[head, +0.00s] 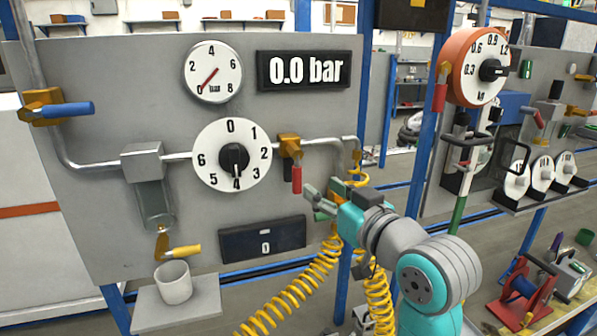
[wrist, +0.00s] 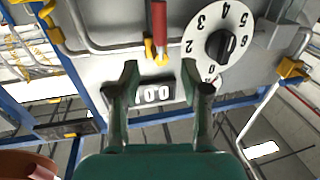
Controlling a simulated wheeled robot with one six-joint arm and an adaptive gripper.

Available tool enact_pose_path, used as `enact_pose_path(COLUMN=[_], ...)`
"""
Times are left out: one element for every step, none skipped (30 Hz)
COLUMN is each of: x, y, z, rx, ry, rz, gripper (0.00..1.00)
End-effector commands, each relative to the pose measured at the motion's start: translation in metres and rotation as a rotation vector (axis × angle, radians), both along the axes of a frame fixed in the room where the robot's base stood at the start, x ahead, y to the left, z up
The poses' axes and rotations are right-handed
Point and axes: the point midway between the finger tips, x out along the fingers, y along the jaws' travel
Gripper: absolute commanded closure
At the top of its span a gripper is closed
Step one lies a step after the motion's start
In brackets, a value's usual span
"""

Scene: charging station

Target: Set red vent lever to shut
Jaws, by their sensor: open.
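The red vent lever (head: 297,178) hangs straight down from its brass valve (head: 289,147) on the pipe right of the numbered dial, across the pipe's run. In the wrist view, which is turned about upside down, the red lever (wrist: 159,20) shows at the top, with brass below it. My gripper (head: 312,201) is open and empty, just below and right of the lever's lower end in the head view. In the wrist view its two fingers (wrist: 168,82) are spread apart, with the lever beyond them. I see no contact with the lever.
The display (head: 305,71) reads 0.0 bar, and the gauge (head: 213,72) points near 0. The black knob on the dial (head: 232,155) points to 4. A blue lever (head: 70,110), a yellow lever (head: 183,251) above a cup (head: 173,282) and coiled yellow hoses (head: 290,292) are nearby.

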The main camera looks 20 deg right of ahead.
Motion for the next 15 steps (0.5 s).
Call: enact_pose_path(x=[0.004,0.007,0.011,0.015,0.020,0.026,0.031,0.037,0.044,0.049,0.055,0.061,0.066,0.071,0.077], y=[0.001,0.002,0.003,0.004,0.005,0.006,0.007,0.008,0.010,0.011,0.012,0.013,0.014,0.015,0.016], z=[0.000,0.000,0.000,-0.001,-0.001,0.000,0.000,0.000,-0.001,0.000,-0.001,0.000,0.000,0.000,-0.001], rx=[0.000,0.001,0.000,0.000,0.001,0.000,0.001,0.001,0.001,0.001,0.001,0.001,0.001,0.001,0.000], ry=[0.001,0.001,0.001,0.002,0.002,0.001,0.001,0.001,0.001,0.001,0.002,0.001,0.000,0.000,0.001], rz=[0.001,0.001,0.001,0.002,0.002,0.002,0.002,0.003,0.002,0.002,0.002,0.002,0.002,0.002,0.002], gripper=[0.54,0.54,0.54,0.54,0.54,0.54,0.54,0.54,0.54,0.54,0.54,0.54,0.54,0.54,0.54])
